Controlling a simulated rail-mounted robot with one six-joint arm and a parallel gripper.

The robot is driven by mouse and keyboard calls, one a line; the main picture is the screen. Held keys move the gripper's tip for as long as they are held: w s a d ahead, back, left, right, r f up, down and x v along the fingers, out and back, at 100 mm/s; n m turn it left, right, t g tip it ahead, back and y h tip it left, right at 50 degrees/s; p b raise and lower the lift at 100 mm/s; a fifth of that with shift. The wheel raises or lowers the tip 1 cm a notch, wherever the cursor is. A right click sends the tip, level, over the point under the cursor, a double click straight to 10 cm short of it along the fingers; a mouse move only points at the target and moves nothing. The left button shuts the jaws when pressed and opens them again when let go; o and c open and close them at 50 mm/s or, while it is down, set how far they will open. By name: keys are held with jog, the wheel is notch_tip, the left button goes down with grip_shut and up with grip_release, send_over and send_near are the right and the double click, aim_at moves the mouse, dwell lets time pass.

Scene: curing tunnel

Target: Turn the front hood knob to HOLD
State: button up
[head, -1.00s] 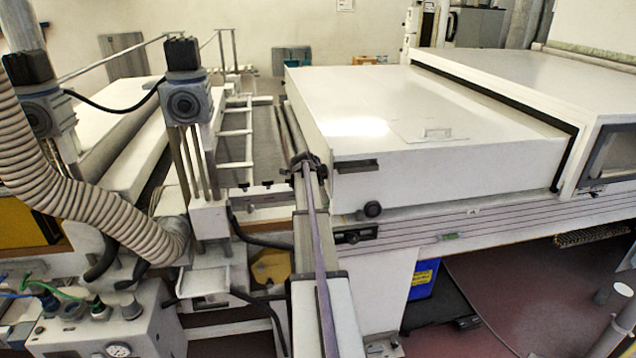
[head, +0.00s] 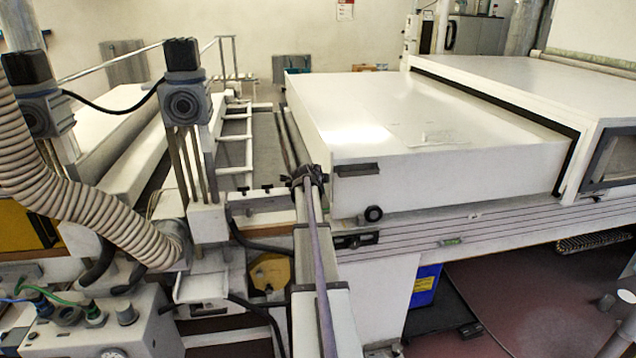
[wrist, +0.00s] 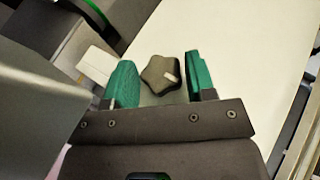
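The white hood (head: 440,170) stands right of centre in the head view. A dark round knob (head: 373,213) is low on its near face. My arm reaches up the middle of that view, left of this knob; its fingertips cannot be made out there. In the wrist view a dark star-shaped knob (wrist: 160,74) with a pale pointer mark stands in front of a cream surface. The green fingers of my gripper (wrist: 159,66) are apart, one on each side of it, with gaps showing on both sides. The mark points to the right and slightly up. No HOLD lettering is readable.
A dark handle (head: 356,170) is on the hood's near face above the round knob. A rail (head: 500,225) runs below the hood. A motor post (head: 187,105) and a ribbed hose (head: 90,205) stand to the left. A pale block (wrist: 97,65) is beside the left finger.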

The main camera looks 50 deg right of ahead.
jog(key=shift+o, duration=1.2)
jog(key=p+v, duration=0.5)
jog(key=v, duration=0.5)
jog(key=shift+s+a+r+p, duration=0.15)
jog(key=shift+s+a+p, duration=0.05)
jog(key=shift+a+p, duration=0.2)
jog(key=shift+d, duration=0.1)
